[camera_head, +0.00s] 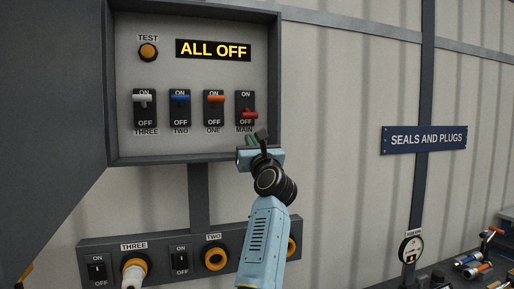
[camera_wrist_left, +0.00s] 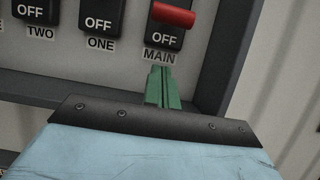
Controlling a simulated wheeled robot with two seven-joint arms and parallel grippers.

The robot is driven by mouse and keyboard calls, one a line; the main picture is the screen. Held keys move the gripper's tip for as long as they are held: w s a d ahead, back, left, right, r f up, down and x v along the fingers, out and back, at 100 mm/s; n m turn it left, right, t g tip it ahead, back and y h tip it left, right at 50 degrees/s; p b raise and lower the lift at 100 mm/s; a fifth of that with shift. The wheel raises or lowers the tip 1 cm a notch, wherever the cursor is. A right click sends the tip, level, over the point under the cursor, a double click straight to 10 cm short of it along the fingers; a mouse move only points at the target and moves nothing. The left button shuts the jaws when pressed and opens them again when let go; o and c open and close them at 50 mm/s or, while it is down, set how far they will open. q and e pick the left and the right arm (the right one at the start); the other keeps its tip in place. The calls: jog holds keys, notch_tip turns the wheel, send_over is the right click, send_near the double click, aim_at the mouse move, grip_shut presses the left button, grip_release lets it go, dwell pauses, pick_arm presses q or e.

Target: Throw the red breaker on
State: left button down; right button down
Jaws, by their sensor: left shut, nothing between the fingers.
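The red breaker (camera_head: 249,114), marked MAIN, is the rightmost in the wall panel. Its lever sits low, just above the OFF label, while the other levers sit high by their ON labels. The red lever also shows at the top of the left wrist view (camera_wrist_left: 172,14). My left gripper (camera_head: 251,140) is just below this breaker, at the panel's lower edge. Its green fingers (camera_wrist_left: 161,72) are shut and empty, pointing up at the MAIN label, apart from the lever. My right gripper is not in view.
White (camera_head: 143,97), blue (camera_head: 180,97) and orange (camera_head: 214,98) breakers stand left of the red one. The display (camera_head: 213,50) reads ALL OFF, beside a TEST button (camera_head: 148,51). The panel frame (camera_head: 273,90) stands out around them. A socket strip (camera_head: 148,244) is below.

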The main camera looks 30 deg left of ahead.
aim_at(248, 113)
pick_arm(q)
jog(key=r, duration=0.1)
jog(key=r+p, duration=0.1)
jog(key=r, duration=0.2)
jog(key=shift+s+d, duration=0.3)
jog(key=shift+d, duration=0.1)
jog(key=shift+f, duration=0.1)
